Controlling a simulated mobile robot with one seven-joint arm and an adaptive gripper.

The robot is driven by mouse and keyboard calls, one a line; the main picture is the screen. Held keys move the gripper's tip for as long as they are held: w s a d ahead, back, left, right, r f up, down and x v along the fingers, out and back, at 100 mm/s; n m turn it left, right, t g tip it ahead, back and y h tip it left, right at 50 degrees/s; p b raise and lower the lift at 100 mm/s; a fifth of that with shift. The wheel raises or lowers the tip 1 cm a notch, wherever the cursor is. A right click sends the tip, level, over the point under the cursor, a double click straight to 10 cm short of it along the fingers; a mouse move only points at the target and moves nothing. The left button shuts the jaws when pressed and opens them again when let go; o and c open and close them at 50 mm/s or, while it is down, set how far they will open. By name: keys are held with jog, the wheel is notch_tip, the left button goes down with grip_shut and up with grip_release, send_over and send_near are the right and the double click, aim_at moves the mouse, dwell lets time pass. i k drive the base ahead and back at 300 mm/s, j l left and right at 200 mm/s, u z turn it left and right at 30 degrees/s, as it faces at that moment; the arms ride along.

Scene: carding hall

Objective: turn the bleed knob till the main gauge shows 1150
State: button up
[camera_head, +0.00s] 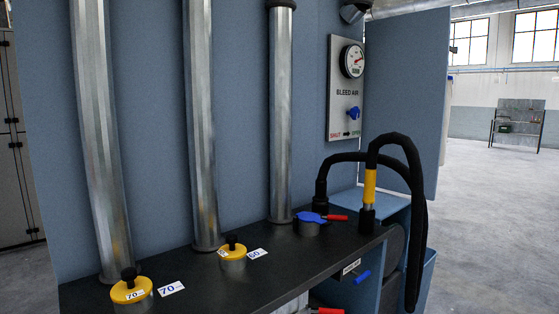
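The bleed knob (353,113) is a small blue knob low on a grey-white plate (341,122) marked "BLEED AIR". Below it the plate reads "SHUT" in red and "OPEN" in green, with an arrow between. A round gauge (352,61) with a white dial and dark rim sits at the plate's top. A red mark or needle shows on its dial, but the reading is too small to tell. The plate is on the blue machine wall, right of the metal pipes. My gripper is not in view, and nothing touches the knob.
A black bench top (215,270) below holds two yellow caps (132,290) (233,251) labelled 70 and 60, and a blue-and-red fitting (309,219). A black hose (417,220) loops up in front, below the plate. A blue panel (404,100) stands right. Open floor (490,200) lies beyond.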

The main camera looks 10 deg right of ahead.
aim_at(355, 113)
jog(key=i+l, duration=0.15)
jog(key=l, duration=0.2)
jog(key=i+l, duration=0.15)
jog(key=l, duration=0.2)
jog(key=i+l, duration=0.15)
jog(key=l, duration=0.25)
jog(key=i+l, duration=0.2)
jog(key=l, duration=0.15)
jog(key=i+l, duration=0.15)
jog(key=l, duration=0.2)
jog(key=i+l, duration=0.15)
jog(key=l, duration=0.2)
jog(key=i+l, duration=0.15)
jog(key=l, duration=0.2)
jog(key=i+j, duration=0.8)
